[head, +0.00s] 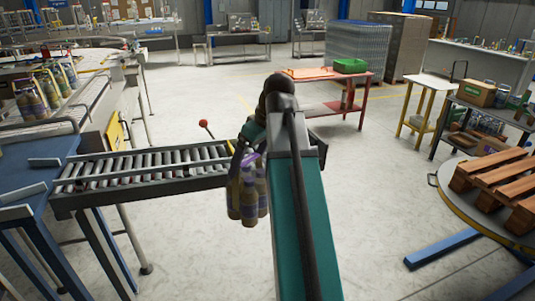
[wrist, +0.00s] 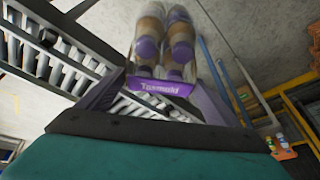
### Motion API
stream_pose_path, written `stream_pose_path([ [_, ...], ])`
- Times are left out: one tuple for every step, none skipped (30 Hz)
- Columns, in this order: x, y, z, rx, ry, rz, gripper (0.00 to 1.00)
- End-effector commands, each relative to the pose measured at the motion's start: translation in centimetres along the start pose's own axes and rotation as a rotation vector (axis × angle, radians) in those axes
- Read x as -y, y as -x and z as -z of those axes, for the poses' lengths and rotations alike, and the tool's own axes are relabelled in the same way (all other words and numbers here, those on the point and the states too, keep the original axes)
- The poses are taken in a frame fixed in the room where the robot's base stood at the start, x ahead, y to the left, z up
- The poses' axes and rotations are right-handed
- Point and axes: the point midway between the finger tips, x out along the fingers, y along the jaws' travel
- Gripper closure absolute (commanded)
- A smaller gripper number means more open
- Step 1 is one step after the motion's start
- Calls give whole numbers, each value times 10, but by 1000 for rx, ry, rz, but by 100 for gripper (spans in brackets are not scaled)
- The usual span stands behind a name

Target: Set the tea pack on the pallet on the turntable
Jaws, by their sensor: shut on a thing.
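The tea pack (head: 247,196) is a cluster of bottles with brown contents and purple bands. It hangs from my gripper (head: 244,150), which is shut on it, at the right end of the roller conveyor and clear of the floor. In the wrist view the tea pack (wrist: 165,48) and its purple label strip show between the fingers of my gripper (wrist: 160,88). The wooden pallet (head: 502,183) lies on the round grey turntable (head: 455,206) at the right edge of the head view, well apart from the pack. The pallet is cut off by the frame; its visible slats look bare.
The roller conveyor (head: 150,168) stands left of the pack, with a red-knobbed lever (head: 203,124) behind it. A red table (head: 330,75) with a green bin (head: 350,65) stands behind. A loaded dark shelf cart (head: 480,115) stands behind the turntable. Open floor lies between my arm and the turntable.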

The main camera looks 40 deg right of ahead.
Motion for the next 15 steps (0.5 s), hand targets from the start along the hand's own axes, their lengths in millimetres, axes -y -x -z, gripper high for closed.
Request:
stream_pose_path([
  [8,-6,5,-2,11,4,50],
  [12,-10,8,-1,15,7,50],
  [17,-14,11,0,20,9,50],
  [21,-18,14,0,25,11,50],
  [25,-21,16,0,30,13,50],
  [30,-26,19,1,35,15,50],
  [35,-30,22,1,39,17,50],
  [39,-33,24,1,43,19,50],
  [44,-37,27,2,46,21,50],
  [48,-41,29,2,50,22,50],
  [52,-44,31,3,54,24,50],
  [58,-49,34,3,58,25,50],
  [62,-52,36,3,62,26,50],
  [66,-55,38,3,64,27,50],
  [72,-60,41,4,67,28,50],
])
